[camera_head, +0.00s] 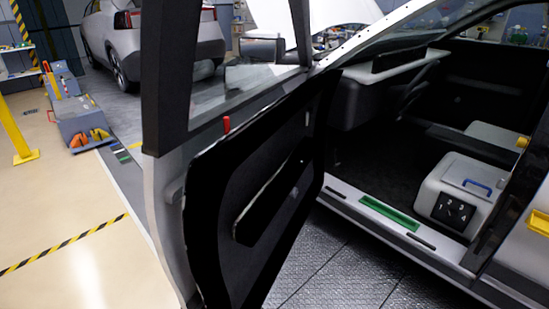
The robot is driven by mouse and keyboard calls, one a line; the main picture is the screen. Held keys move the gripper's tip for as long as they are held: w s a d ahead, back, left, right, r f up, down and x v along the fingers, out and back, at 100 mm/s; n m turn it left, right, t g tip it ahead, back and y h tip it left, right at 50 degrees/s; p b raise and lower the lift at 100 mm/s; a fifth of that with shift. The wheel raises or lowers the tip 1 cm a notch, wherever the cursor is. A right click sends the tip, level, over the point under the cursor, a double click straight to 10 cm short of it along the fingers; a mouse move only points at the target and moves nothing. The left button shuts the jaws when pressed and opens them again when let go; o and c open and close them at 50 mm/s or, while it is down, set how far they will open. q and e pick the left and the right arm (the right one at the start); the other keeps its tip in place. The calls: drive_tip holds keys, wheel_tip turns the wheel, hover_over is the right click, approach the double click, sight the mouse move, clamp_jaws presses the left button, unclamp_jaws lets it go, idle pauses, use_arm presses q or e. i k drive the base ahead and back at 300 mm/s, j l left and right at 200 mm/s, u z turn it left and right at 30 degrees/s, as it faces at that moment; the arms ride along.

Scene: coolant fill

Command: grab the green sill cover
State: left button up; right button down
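The green sill cover (390,213) is a narrow, flat green strip. It lies along the light door sill (343,199) of the open car, right of centre in the head view. Dark strips lie on the sill at both of its ends. Its whole length shows and nothing covers it. Neither of my grippers is in the head view.
The open car door (255,190) stands in the middle, left of the sill. A white box with a blue handle (466,190) sits inside the car behind the sill. Dark textured floor (340,270) in front of the sill is clear. Another car (155,40) stands at the back left.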

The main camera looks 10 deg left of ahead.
sight(399, 218)
drive_tip(key=i+l+z, duration=0.3)
drive_tip(key=i, duration=0.3)
drive_tip(key=i+z, duration=0.3)
drive_tip(key=i, duration=0.25)
drive_tip(key=i+u, duration=0.25)
drive_tip(key=i, duration=0.4)
drive_tip(key=i+l+u, duration=0.3)
drive_tip(key=i, duration=0.35)
drive_tip(key=i+j, duration=0.05)
drive_tip(key=j, duration=0.05)
